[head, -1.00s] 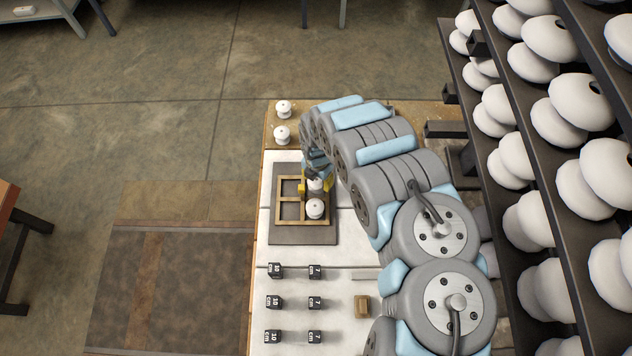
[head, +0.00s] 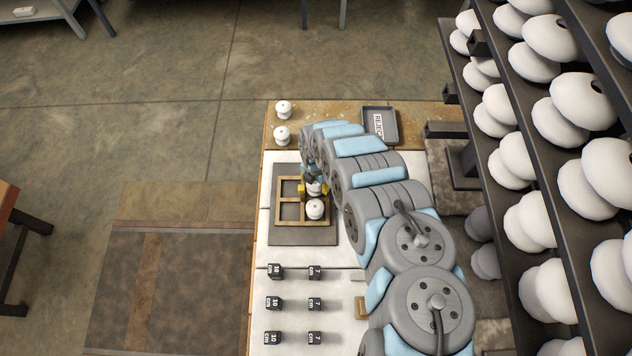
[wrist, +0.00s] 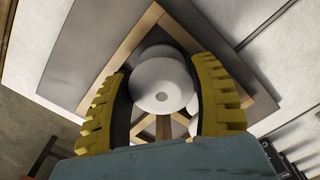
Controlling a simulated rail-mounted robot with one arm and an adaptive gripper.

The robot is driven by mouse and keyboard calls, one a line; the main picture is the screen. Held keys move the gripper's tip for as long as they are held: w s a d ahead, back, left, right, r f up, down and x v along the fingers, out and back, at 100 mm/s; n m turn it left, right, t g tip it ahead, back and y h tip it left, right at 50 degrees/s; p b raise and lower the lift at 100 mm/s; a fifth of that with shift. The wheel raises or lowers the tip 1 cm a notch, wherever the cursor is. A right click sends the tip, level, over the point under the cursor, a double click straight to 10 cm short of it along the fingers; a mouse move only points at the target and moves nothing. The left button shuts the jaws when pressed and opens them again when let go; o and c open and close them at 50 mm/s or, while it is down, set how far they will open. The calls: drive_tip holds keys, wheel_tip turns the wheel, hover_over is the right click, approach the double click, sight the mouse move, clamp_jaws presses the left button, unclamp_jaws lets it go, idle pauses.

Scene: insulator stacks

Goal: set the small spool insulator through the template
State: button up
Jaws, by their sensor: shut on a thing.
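The template (head: 279,204) is a wooden frame with square openings, lying on a dark grey mat (head: 288,238). My gripper (head: 313,188) is over its right side, with yellow fingers closed on the small white spool insulator (head: 314,189). In the wrist view, the fingers of my gripper (wrist: 161,80) flank the round top of the small spool insulator (wrist: 160,86), which has a centre hole. Another white insulator (head: 315,209) stands in the template's near right opening. The held insulator's lower end is hidden, so I cannot tell whether it is inside an opening.
Two white insulators (head: 282,134) stand on the wooden board at the back left. A dark labelled tray (head: 380,125) lies behind my arm. Several black marked blocks (head: 274,302) stand in front of the template. A rack of large white insulators (head: 562,130) rises on the right.

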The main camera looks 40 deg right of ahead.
drive_tip(key=shift+f, duration=0.15)
drive_tip(key=o, duration=1.3)
drive_tip(key=shift+c, duration=0.2)
drive_tip(key=shift+w+d+r, duration=0.1)
drive_tip(key=shift+w+r, duration=0.05)
drive_tip(key=shift+r, duration=0.6)
wheel_tip(320, 180, up, 2)
wheel_tip(320, 180, up, 9)
drive_tip(key=p, duration=0.1)
